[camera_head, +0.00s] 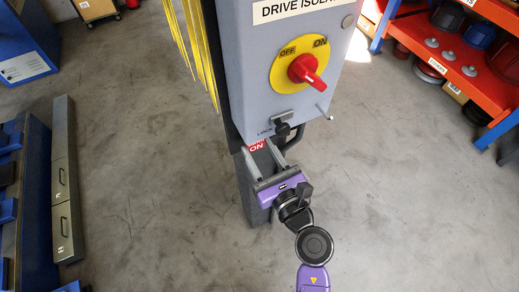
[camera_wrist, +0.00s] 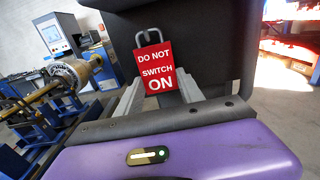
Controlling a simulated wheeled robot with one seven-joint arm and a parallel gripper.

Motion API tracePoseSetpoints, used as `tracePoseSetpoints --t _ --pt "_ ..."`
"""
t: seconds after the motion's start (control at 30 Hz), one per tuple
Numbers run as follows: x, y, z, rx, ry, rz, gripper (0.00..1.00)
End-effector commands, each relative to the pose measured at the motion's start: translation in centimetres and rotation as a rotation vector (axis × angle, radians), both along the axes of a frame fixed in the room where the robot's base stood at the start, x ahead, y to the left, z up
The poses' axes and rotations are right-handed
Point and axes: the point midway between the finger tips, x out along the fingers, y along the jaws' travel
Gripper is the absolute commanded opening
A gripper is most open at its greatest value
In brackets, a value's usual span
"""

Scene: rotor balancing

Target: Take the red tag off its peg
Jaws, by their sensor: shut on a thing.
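The red tag (camera_wrist: 157,68), reading "DO NOT SWITCH ON", hangs from a grey shackle in the wrist view. It is between the two fingers of my gripper (camera_wrist: 158,92), which is shut on it. In the head view the tag (camera_head: 257,146) shows as a small red patch at the fingertips of my gripper (camera_head: 260,153), just below the lower edge of the grey isolator box (camera_head: 250,75). A thin pale peg (camera_head: 325,113) sticks out at the box's lower right, apart from the tag. I cannot tell whether the shackle touches anything behind it.
The box carries a red rotary switch (camera_head: 307,70) on a yellow plate and a small black fitting (camera_head: 284,129) close above my gripper. A dark post stands behind. An orange shelf (camera_head: 455,70) is at the right, grey drawers (camera_head: 63,180) at the left. The floor between is clear.

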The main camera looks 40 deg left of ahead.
Motion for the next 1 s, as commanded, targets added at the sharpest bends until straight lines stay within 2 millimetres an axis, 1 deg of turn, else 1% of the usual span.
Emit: tracePoseSetpoints --t 0.1,0.53,0.6,1.0 --pt "0.0 0.0 0.5 0.0 0.0 0.0 0.19" --pt "0.0 0.0 1.4 0.003 -0.002 0.0 0.19" --pt "0.0 -0.2 1.5 0.004 -0.003 -0.001 0.1" --pt "-0.6 -1.9 1.8 0.008 -0.004 -0.003 0.09"
